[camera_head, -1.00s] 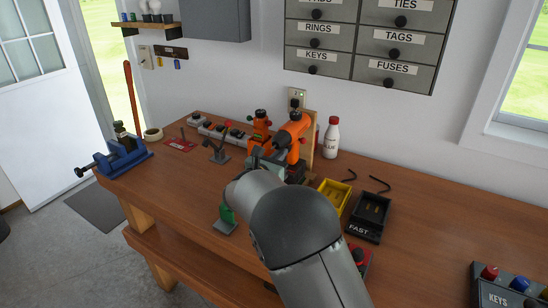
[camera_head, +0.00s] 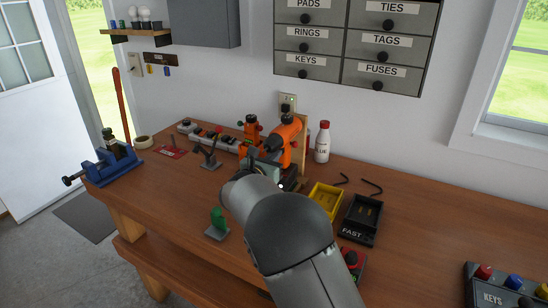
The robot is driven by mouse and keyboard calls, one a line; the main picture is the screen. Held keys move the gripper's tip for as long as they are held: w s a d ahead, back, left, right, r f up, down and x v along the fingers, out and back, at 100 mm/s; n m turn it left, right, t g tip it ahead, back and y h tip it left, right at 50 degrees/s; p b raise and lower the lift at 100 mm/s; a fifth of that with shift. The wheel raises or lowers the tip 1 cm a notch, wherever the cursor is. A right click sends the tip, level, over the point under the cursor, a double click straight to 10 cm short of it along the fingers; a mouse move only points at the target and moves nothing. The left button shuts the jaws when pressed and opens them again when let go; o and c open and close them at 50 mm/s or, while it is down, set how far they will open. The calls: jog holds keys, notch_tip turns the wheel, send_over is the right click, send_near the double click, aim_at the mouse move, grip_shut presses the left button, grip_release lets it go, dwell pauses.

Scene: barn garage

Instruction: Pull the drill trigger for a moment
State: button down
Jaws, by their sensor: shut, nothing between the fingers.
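The orange drill (camera_head: 290,130) stands toward the back of the wooden bench, its dark front pointing left. A second orange tool (camera_head: 251,128) stands just left of it. My grey arm reaches over the bench toward the drill from the front. My gripper (camera_head: 262,163) is at the arm's far end, just in front of and below the drill's body. It is mostly hidden by my arm, and its fingers look shut with nothing held. The drill's trigger and lower handle are hidden, so I cannot tell whether the gripper touches them.
A white bottle with a red cap (camera_head: 322,142), a yellow tray (camera_head: 325,201) and a black tray (camera_head: 361,219) are right of the drill. A green item on a plate (camera_head: 217,224) lies left of my arm. A blue vise (camera_head: 108,162) stands far left.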

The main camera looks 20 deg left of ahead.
dwell(0.9)
jog(key=s+a+b, duration=0.2)
jog(key=s+b, duration=0.1)
jog(key=s, duration=1)
jog(key=shift+s+b, duration=0.3)
jog(key=shift+s, duration=0.1)
jog(key=shift+a, duration=0.1)
